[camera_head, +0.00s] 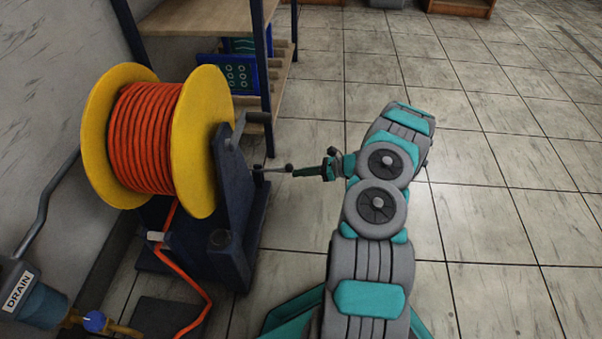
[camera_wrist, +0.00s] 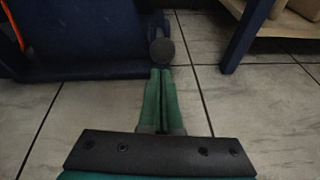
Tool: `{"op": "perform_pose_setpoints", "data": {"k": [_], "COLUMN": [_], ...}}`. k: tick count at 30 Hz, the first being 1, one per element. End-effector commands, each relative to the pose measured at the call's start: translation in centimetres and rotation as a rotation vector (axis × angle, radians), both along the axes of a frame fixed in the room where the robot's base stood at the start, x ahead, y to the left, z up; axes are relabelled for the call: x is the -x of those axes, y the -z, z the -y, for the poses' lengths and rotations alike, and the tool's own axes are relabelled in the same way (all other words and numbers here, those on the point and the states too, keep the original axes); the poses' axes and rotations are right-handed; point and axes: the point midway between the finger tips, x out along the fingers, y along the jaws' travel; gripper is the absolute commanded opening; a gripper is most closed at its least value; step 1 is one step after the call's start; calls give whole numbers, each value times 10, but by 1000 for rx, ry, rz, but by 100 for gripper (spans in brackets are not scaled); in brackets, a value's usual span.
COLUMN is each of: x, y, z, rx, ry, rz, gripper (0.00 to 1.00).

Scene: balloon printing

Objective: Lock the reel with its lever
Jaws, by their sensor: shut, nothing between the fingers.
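The reel (camera_head: 150,140) has yellow flanges and is wound with orange hose, on a dark blue stand (camera_head: 238,215). A thin lever (camera_head: 270,170) sticks out from the stand's right side and ends in a dark round knob (camera_head: 288,168). The knob also shows in the wrist view (camera_wrist: 162,51). My gripper (camera_head: 296,173) is shut and empty, its green fingers pointing left at the knob. In the wrist view, the fingertips (camera_wrist: 161,72) are right by the knob; I cannot tell whether they touch it. A grey crank (camera_head: 235,132) sits on the reel's right face.
A shelf unit (camera_head: 205,15) with dark blue posts stands behind the reel. A blue drain fitting (camera_head: 40,300) is at the lower left. Orange hose (camera_head: 190,275) runs down to the floor. The tiled floor (camera_head: 500,200) to the right is clear.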

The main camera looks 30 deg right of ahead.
Motion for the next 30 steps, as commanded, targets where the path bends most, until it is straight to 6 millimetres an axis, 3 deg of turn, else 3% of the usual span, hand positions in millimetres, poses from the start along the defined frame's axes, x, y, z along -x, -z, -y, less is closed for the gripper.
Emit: {"op": "perform_pose_setpoints", "data": {"k": [17,23,30], "x": [-2,-4,-12], "y": [-18,-36,-70], "z": [-2,-6,-17], "rx": [84,154,316], "ry": [-1,-3,-6], "rz": [-55,-100,-206], "gripper": [0,0,0]}}
